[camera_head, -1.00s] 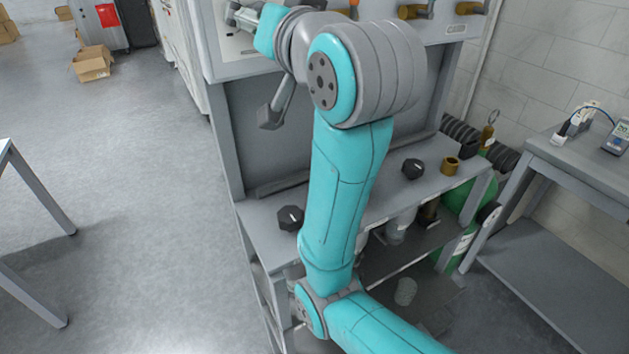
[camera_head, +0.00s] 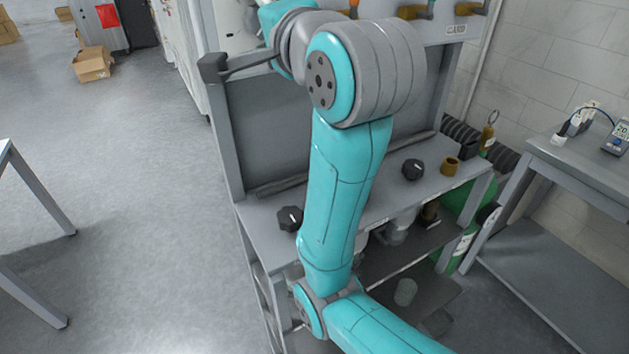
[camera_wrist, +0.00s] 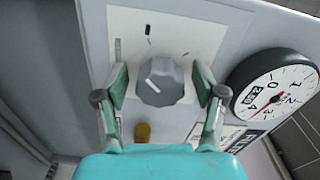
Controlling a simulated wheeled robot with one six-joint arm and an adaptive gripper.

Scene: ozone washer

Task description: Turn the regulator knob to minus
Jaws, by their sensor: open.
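In the wrist view the regulator knob (camera_wrist: 160,82) is grey and faceted, on a pale plate. Its white pointer line points up and left in the picture. My gripper (camera_wrist: 160,92) is open, with one finger on the left and one on the right of the knob. The fingers stand around it with small gaps visible; whether either touches it I cannot tell. In the head view my arm hides the knob and gripper.
A round pressure gauge (camera_wrist: 273,86) sits close to the right finger. A brown-yellow part (camera_wrist: 142,132) lies below the knob. In the head view two black knobs (camera_head: 289,218) (camera_head: 413,169) sit on the bench shelf below my arm. A side table (camera_head: 580,165) stands at right.

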